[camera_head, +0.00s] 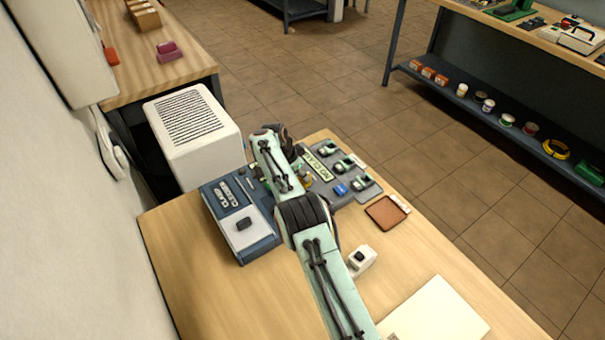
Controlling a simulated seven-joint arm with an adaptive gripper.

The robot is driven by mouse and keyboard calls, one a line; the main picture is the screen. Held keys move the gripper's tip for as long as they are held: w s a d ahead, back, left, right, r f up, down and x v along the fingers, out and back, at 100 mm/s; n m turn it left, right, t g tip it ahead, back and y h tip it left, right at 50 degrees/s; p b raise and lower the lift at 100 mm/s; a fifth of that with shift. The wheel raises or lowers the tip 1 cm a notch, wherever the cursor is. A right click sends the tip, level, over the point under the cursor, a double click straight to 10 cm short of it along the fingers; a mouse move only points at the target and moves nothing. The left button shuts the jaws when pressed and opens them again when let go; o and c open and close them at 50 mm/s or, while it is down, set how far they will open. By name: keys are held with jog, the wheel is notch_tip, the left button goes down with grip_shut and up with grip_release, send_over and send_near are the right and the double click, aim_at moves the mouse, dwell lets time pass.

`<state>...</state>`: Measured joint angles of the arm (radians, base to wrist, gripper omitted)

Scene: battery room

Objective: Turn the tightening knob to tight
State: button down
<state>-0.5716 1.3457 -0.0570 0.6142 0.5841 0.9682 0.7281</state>
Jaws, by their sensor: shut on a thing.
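A blue-grey clamp device (262,246) with a pale top panel and a dark knob or button (243,224) sits on the wooden table. A grey board with a "NO CLA…" label (320,168) adjoins it at the right. My arm reaches over the join between them. My gripper (288,148) shows only as dark parts beyond the pale green arm link; its fingertips are hidden. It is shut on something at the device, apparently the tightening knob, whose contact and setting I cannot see. A small brass-coloured part (307,181) shows beside the arm.
Green-and-black clamps (327,148) and a blue piece (341,188) sit on the board. A brown tray (385,212), a white block with a black top (361,260) and a white sheet (437,316) lie right of my arm. A white vented box (194,135) stands behind.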

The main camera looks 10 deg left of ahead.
jog(key=shift+f+m+g+h, duration=0.1)
jog(key=shift+m+g+h, duration=0.2)
jog(key=shift+m, duration=0.5)
jog(key=c, duration=1)
grip_release()
jog(key=shift+o, duration=0.2)
jog(key=v, duration=1.2)
